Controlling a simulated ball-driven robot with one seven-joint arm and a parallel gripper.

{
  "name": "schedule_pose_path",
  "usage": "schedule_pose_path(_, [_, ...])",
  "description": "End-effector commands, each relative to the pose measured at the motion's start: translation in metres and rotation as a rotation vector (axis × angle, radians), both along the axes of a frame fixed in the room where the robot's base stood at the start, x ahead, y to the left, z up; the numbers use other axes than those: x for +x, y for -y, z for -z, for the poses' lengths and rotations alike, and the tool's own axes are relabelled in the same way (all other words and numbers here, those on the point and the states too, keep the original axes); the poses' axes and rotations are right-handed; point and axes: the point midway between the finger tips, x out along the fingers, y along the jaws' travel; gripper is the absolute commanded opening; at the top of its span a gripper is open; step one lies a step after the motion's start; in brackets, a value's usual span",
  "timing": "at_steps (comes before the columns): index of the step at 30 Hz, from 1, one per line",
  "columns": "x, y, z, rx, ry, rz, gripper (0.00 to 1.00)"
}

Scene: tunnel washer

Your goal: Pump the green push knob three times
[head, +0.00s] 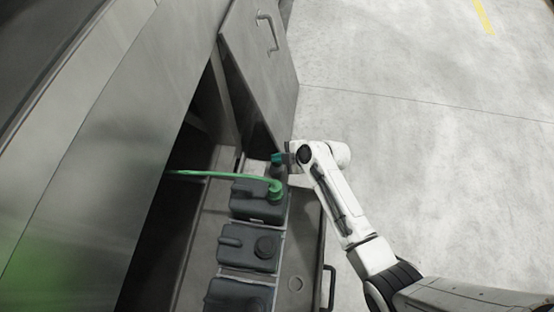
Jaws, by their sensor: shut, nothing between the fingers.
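A small teal-green knob (277,158) shows in the head view, just beyond the nearest grey canister with a hose. I take it to be the push knob. My gripper (289,157) is at the end of the white arm, right beside the knob on its right side. It is shut and holds nothing. From this angle I cannot tell whether the gripper touches the knob or hovers by it, nor how far the knob is pressed.
Several dark grey canisters stand in a row in an open drawer (297,284). One canister (252,203) has a green cap and hose (208,174) running left into the machine. An open metal door (262,75) stands behind. The floor (420,150) at right is clear.

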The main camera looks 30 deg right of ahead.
Motion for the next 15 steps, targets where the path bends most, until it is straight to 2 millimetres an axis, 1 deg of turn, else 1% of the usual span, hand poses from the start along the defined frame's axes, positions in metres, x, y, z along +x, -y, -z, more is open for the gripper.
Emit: schedule_pose_path(15, [-0.0003, 0.0000, 0.0062, 0.000, -0.001, -0.001, 0.00])
